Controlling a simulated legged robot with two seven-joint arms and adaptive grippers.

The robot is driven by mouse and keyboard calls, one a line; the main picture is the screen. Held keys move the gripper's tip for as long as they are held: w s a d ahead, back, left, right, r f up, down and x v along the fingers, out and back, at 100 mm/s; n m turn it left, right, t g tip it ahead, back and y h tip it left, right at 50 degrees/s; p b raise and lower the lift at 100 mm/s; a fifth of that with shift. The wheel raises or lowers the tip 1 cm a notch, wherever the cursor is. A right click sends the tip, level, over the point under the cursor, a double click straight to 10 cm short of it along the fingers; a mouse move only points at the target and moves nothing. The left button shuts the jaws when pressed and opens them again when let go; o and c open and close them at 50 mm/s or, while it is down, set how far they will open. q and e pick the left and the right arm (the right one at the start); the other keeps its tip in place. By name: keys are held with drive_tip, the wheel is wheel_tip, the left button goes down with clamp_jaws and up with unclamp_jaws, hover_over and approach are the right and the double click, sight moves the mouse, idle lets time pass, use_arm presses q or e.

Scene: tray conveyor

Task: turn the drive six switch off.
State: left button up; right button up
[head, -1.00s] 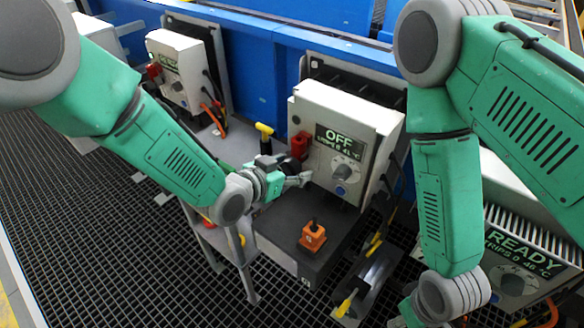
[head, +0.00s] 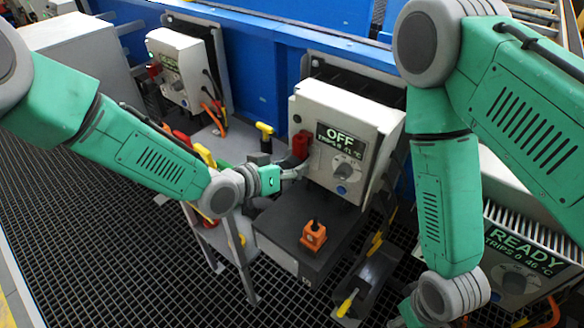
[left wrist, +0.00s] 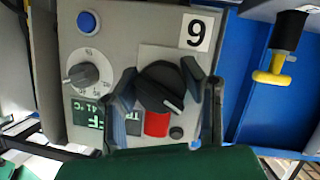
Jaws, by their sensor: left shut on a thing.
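The drive box (head: 345,115) stands at centre in the head view, its display (head: 340,142) reading OFF. In the left wrist view, a black rotary switch knob (left wrist: 160,88) sits on the box's panel (left wrist: 110,30), beside a red patch. The number plate (left wrist: 196,33) looks like a 9 in this turned view. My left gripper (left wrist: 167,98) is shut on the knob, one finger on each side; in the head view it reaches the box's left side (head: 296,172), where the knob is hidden. My right gripper (head: 408,312) is partly visible at the bottom; its fingers are unclear.
An orange block (head: 313,236) lies on the dark shelf below the box. A yellow-topped handle (head: 264,130) stands left of it. Another drive box (head: 182,68) is behind left, and one reading READY (head: 515,255) is at right. Open grating lies at lower left.

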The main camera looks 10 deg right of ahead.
use_arm(q)
drive_tip(key=shift+w, duration=0.1)
drive_tip(key=o, duration=1.2)
drive_tip(key=v, duration=1.2)
drive_tip(key=shift+w, duration=0.15)
drive_tip(key=shift+f, duration=0.1)
drive_tip(key=shift+c, duration=0.2)
